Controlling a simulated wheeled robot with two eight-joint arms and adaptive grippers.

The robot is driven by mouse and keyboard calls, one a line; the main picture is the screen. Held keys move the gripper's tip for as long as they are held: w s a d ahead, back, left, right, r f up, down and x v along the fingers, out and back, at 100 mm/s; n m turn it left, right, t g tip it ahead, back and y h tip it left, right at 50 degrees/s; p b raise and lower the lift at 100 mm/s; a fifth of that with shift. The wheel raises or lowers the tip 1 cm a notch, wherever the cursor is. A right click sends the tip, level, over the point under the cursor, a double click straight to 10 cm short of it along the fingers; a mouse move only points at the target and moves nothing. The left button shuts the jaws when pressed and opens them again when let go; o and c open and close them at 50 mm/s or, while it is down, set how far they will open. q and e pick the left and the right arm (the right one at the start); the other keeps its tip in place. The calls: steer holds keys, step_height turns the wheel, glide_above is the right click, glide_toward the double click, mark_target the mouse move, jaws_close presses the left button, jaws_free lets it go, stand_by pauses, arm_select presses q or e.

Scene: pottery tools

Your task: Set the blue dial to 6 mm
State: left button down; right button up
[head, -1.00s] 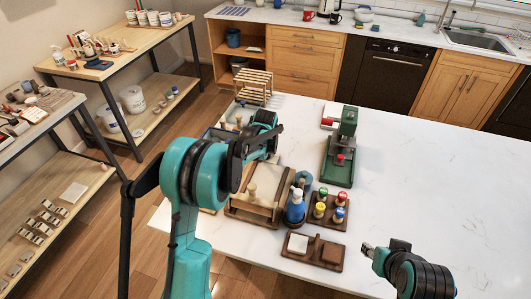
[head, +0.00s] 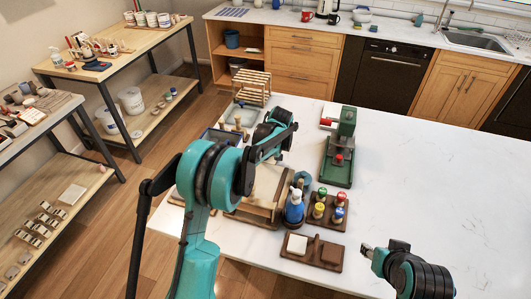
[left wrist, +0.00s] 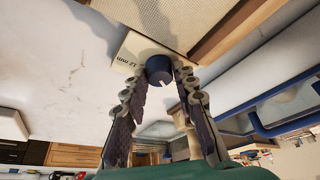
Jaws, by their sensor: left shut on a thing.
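In the left wrist view a dark blue dial (left wrist: 159,68) with a small pale notch sits against the edge of a wooden frame. A cream plate (left wrist: 133,52) beside it carries an upside-down label that seems to read 12 mm. My left gripper (left wrist: 163,75) has its two fingers on either side of the dial, shut on it. In the head view my left arm hides the dial and the fingertips. My right gripper (head: 368,249) is over the table's front right, away from the dial; its finger opening is too small to judge.
A blue bottle (head: 294,208) and a wooden rack of coloured-top stamps (head: 328,208) stand right of the wooden frame (head: 262,205). A brown tray (head: 328,262) lies in front. A green press (head: 340,150) stands behind. The table's right side is clear.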

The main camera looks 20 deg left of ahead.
arm_select(q)
steer(key=c, duration=1.2)
jaws_free()
